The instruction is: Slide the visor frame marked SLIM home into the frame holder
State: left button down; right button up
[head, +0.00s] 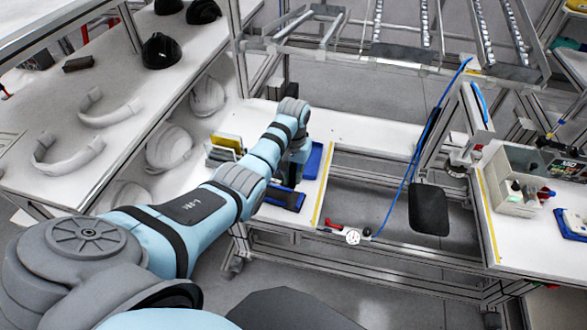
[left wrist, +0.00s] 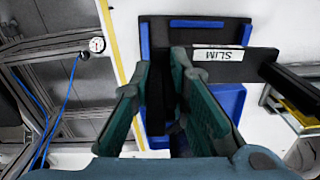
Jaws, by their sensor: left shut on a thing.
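The black visor frame (left wrist: 240,68) shows in the left wrist view, with a white label reading SLIM (left wrist: 222,55), upside down there. My left gripper (left wrist: 160,66) is shut on a dark part of it between its two teal fingers. The frame holder (left wrist: 197,24), a dark plate with blue rails, lies at the top of that view. The frame overlaps it in the picture; whether it is seated cannot be told. In the head view the holder (head: 285,199) lies near the bench's front edge, and my arm hides most of the gripper and frame. My right gripper is not in view.
A blue tray (head: 313,160) lies beside the holder. A rack with yellow and dark plates (head: 226,146) stands to the left. A gauge (head: 352,237) and blue hose are right of the yellow-striped edge. Helmet shells (head: 170,147) lie at left.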

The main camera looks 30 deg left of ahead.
pick_arm(q)
jog(key=shift+w+d+f, duration=0.1)
jog(key=shift+f, duration=0.05)
jog(key=shift+d, duration=0.25)
notch_tip(320, 180, down, 6)
jog(key=b, duration=0.4)
jog(key=shift+b, duration=0.3)
jog(key=shift+r, duration=0.2)
jog(key=shift+p, duration=0.35)
dwell(0.5)
